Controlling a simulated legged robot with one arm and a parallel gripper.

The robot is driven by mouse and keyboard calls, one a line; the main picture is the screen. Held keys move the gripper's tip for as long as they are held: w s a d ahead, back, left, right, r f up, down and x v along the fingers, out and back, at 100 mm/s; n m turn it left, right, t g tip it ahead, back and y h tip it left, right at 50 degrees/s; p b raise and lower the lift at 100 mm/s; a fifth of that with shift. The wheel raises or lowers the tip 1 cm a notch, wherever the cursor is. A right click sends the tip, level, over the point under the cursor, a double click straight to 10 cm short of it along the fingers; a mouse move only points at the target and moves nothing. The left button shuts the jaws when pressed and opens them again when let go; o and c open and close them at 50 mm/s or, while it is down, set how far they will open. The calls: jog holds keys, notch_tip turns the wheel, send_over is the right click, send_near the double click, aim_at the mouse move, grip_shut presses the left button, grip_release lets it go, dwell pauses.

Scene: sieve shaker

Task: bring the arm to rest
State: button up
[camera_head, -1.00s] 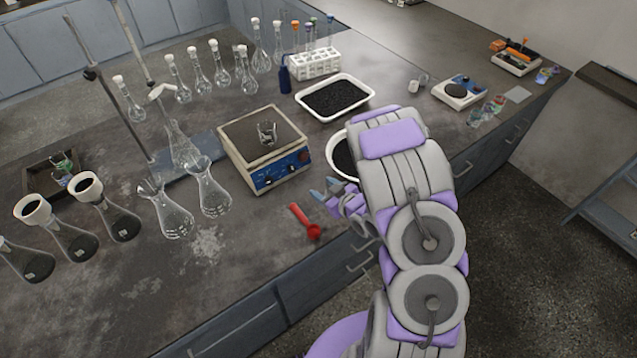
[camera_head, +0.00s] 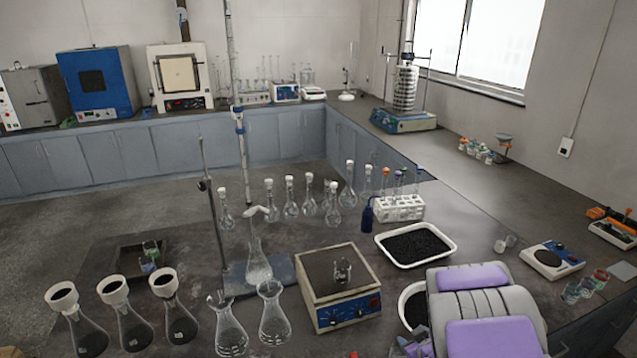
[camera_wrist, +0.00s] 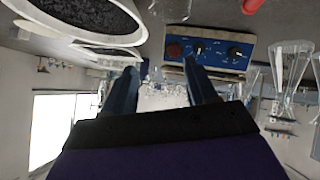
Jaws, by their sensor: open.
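My gripper (camera_wrist: 160,84) is open and empty, its two dark fingers standing apart in the wrist view. The wrist view is upside down, with the table along the top. My arm (camera_head: 485,310) shows grey and purple at the bottom right of the head view. It covers part of the round white bowl of black grains (camera_head: 408,305). The gripper's purple part is only partly visible beside that bowl. The wrist view shows the front panel of the hot plate (camera_wrist: 207,50) beyond the fingers and the bowl (camera_wrist: 100,52) at upper left.
A hot plate (camera_head: 340,309) bearing a small beaker stands left of my arm. A white tray of black grains (camera_head: 450,258) lies behind. Several flasks (camera_head: 272,315) crowd the left. A balance (camera_head: 552,258) stands right. A sieve shaker (camera_head: 404,100) stands on the back counter.

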jog(key=s+d+r+m+g+h, duration=0.2)
jog(key=s+r+m+g+h, duration=0.25)
jog(key=s+r, duration=0.6)
jog(key=s+a+r+g+y, duration=0.1)
jog(key=s+a+r+g, duration=0.1)
jog(key=s, duration=0.7)
jog(key=s+a+r+g+y, duration=0.1)
jog(key=s+a+r+g, duration=0.2)
jog(key=s+a+r, duration=0.2)
jog(key=s+a+r+g+y, duration=0.1)
jog(key=s+a, duration=0.5)
jog(key=s, duration=0.6)
notch_tip(320, 180, up, 2)
jog(key=shift+s+a+r+m+g+y, duration=0.2)
jog(key=shift+s+a+m+g+y, duration=0.15)
jog(key=shift+g, duration=0.4)
